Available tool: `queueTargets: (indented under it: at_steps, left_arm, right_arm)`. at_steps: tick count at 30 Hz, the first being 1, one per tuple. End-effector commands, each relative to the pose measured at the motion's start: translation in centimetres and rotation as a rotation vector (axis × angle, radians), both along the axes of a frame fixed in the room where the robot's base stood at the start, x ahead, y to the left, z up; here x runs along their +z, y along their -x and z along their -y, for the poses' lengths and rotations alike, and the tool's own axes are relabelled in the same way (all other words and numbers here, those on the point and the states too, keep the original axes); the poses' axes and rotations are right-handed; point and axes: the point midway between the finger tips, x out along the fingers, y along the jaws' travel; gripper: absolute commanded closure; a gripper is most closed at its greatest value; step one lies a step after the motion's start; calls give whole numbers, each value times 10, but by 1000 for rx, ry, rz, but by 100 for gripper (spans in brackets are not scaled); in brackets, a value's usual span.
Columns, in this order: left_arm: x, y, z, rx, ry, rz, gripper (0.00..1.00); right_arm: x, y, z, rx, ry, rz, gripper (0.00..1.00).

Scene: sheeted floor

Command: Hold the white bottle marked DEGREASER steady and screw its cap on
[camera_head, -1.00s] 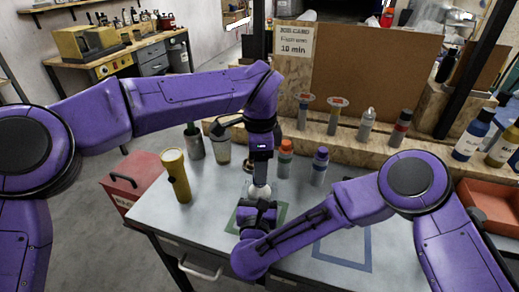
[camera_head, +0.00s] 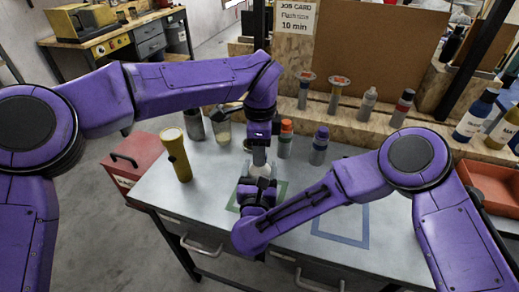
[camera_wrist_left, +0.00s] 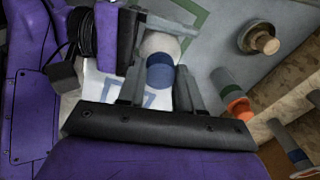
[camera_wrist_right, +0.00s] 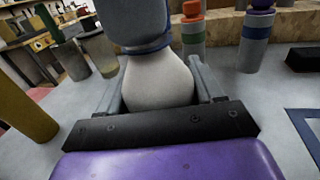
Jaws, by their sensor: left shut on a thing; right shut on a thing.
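The white bottle (camera_wrist_right: 157,82) stands on the bench at the green outline; only a little of it shows in the head view (camera_head: 262,170). My right gripper (camera_head: 258,180) is shut around its pale body, seen between the fingers in the right wrist view. I cannot tell how far the cap is seated. No DEGREASER lettering is readable.
Behind stand an orange-capped bottle (camera_head: 286,139) and a purple-capped bottle (camera_head: 319,146). A yellow torch (camera_head: 176,156) and a dark cup (camera_head: 193,124) are at the left. A small brass-topped round object (camera_wrist_left: 259,39) is close by. Bench right of the bottle, around the blue outline (camera_head: 342,240), is mostly clear.

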Motion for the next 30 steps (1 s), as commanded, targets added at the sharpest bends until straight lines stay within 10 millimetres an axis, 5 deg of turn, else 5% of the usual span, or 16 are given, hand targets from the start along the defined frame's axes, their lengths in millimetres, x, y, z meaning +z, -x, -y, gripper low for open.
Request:
queueTargets:
  at_steps: [30]
  left_arm:
    - [-2, 0, 0, -3105, 1, -9, 100]
  right_arm:
    - [0, 0, 1, -1, 0, -1, 100]
